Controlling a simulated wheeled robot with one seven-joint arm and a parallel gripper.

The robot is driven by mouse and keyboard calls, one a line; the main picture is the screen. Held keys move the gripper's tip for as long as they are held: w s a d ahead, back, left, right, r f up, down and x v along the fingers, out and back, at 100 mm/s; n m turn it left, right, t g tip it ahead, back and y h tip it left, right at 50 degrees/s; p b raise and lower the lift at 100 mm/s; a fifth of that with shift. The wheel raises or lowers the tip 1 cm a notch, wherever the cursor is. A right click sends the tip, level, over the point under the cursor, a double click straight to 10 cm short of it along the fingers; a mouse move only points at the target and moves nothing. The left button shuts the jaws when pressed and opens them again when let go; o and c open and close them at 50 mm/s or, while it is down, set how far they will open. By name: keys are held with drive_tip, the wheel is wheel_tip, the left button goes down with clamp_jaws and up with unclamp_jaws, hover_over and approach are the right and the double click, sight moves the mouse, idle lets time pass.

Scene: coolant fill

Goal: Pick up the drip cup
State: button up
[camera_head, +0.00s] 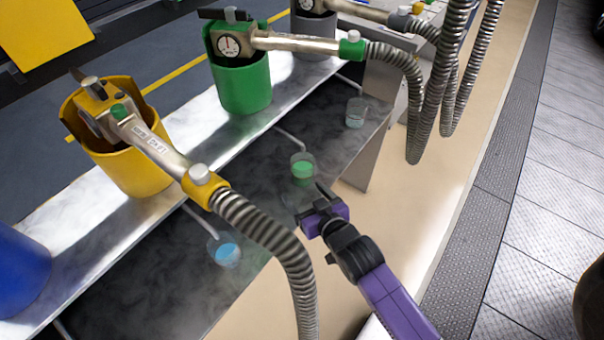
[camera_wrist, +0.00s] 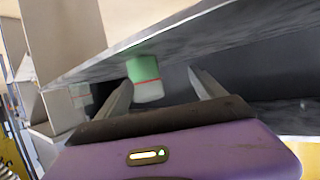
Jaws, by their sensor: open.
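Several small clear drip cups stand on a dark lower shelf (camera_head: 170,265). One holds green liquid (camera_head: 303,168), one blue liquid (camera_head: 226,254), and one at the far end looks pale or clear (camera_head: 355,112). My gripper (camera_head: 312,204) is open and empty, just short of the green cup and apart from it. In the wrist view the green cup (camera_wrist: 146,78) shows beyond my open fingers (camera_wrist: 160,78), nearer the left finger. It appears inverted there, with a red line around it. I cannot tell which cup the task means.
Above and behind the shelf, a metal ledge (camera_head: 180,160) bears yellow (camera_head: 135,165), green (camera_head: 243,85) and blue (camera_head: 15,270) holders. Nozzles with ribbed hoses (camera_head: 270,235) hang over the shelf, one close left of my gripper. Open floor (camera_head: 545,170) lies at the right.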

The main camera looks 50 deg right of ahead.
approach(298, 166)
drive_tip(key=shift+w+a+f+m+h, duration=0.15)
drive_tip(key=shift+w+f+h, duration=0.1)
drive_tip(key=shift+w, duration=0.25)
drive_tip(key=shift+w+d+f+m+h, duration=0.15)
drive_tip(key=shift+w+f, duration=0.1)
drive_tip(key=shift+w, duration=0.3)
drive_tip(key=shift+s+d+x, duration=0.1)
drive_tip(key=shift+d+x, duration=0.05)
drive_tip(key=shift+x, duration=1.75)
drive_tip(key=shift+s+d+x, duration=0.1)
drive_tip(key=shift+x, duration=1.85)
drive_tip(key=shift+f, duration=0.2)
drive_tip(key=c, duration=1.6)
drive_tip(key=shift+r, duration=0.2)
